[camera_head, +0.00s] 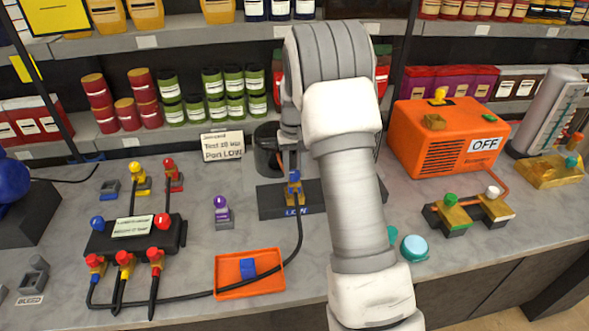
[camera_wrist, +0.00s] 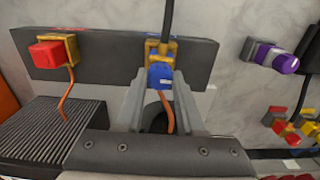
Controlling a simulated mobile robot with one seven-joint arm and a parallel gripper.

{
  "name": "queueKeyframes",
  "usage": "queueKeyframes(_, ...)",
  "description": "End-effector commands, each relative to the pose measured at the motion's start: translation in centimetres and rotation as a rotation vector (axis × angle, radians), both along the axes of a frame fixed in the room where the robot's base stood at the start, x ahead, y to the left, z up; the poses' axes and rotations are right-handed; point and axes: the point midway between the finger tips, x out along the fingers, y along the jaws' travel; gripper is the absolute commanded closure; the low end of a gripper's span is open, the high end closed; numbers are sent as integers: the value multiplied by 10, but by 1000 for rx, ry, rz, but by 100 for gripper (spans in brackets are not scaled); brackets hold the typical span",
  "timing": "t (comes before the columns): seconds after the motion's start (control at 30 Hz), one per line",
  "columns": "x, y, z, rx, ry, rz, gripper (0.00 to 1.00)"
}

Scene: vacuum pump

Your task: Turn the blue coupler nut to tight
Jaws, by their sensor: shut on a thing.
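The blue coupler nut (camera_head: 294,177) sits on a brass fitting (camera_head: 294,194) at the dark block (camera_head: 268,201) marked LOW, in the middle of the bench. In the wrist view the blue nut (camera_wrist: 161,76) lies between the two grey fingers of my gripper (camera_wrist: 162,84), which is shut on it. In the head view my gripper (camera_head: 292,160) comes down onto the nut from above, and my arm hides the block's right part. A black hose (camera_head: 299,235) runs from the fitting. I cannot tell how far the nut is turned.
A gauge manifold (camera_head: 180,236) with several hoses stands left. An orange tray (camera_head: 268,286) holds a blue cube (camera_head: 247,267) in front. The orange pump (camera_head: 450,135), with an OFF sign, is right. A purple-topped fitting (camera_head: 221,203) stands close left. A red-capped fitting (camera_wrist: 47,54) shares the dark block.

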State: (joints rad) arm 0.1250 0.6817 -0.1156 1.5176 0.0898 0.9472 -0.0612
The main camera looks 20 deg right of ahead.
Motion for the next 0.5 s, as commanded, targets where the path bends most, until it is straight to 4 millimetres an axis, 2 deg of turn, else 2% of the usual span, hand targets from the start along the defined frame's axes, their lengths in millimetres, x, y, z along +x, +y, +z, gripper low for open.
queueKeyframes(0.5, -1, 0, -1, 0, 2, -316, 100)
